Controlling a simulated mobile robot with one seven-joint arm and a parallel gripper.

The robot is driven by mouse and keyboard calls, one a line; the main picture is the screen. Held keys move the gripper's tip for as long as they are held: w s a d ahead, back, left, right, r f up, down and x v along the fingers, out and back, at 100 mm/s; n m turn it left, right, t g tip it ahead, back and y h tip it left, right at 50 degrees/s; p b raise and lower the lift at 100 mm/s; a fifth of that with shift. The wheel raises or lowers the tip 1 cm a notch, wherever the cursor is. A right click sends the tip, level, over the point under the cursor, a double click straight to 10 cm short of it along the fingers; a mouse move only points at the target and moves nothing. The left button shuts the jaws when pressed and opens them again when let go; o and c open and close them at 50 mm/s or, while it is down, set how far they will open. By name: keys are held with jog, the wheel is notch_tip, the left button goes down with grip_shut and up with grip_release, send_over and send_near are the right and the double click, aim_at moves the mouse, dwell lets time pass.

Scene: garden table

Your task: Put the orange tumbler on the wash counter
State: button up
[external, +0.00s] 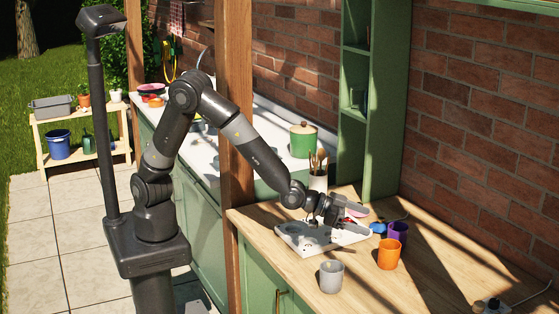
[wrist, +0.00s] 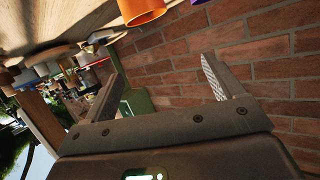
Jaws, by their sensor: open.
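The orange tumbler (external: 389,253) stands upright on the wooden counter, to the right of my gripper in the external view. It also shows at the top of the wrist view (wrist: 142,10), cut off by the picture's edge. My gripper (external: 362,219) is open and empty, held above the tray area, pointing right. Its two fingers stand apart in the wrist view (wrist: 162,82), with brick wall beyond them. The white counter (external: 207,158), which may be the wash counter, lies behind the wooden post at the left.
A purple tumbler (external: 398,232) stands close behind the orange one, and a grey tumbler (external: 331,276) stands in front. A white tray (external: 296,243) lies under my gripper. A utensil pot (external: 317,180) and a green canister (external: 303,140) stand behind. A wooden post (external: 236,130) separates the counters.

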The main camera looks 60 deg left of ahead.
jog(key=m+t+h, duration=0.3)
jog(key=m, duration=3.2)
send_near(400, 246)
jog(key=shift+s+a+r, duration=0.2)
jog(key=shift+s, duration=0.2)
jog(key=shift+s+a+r, duration=0.2)
jog(key=shift+s+a, duration=0.05)
jog(key=shift+s, duration=0.2)
jog(key=shift+w+d+f, duration=0.1)
jog(key=shift+f, duration=0.05)
jog(key=x, duration=1)
jog(key=shift+w+d+f, duration=0.15)
jog(key=shift+w, duration=0.05)
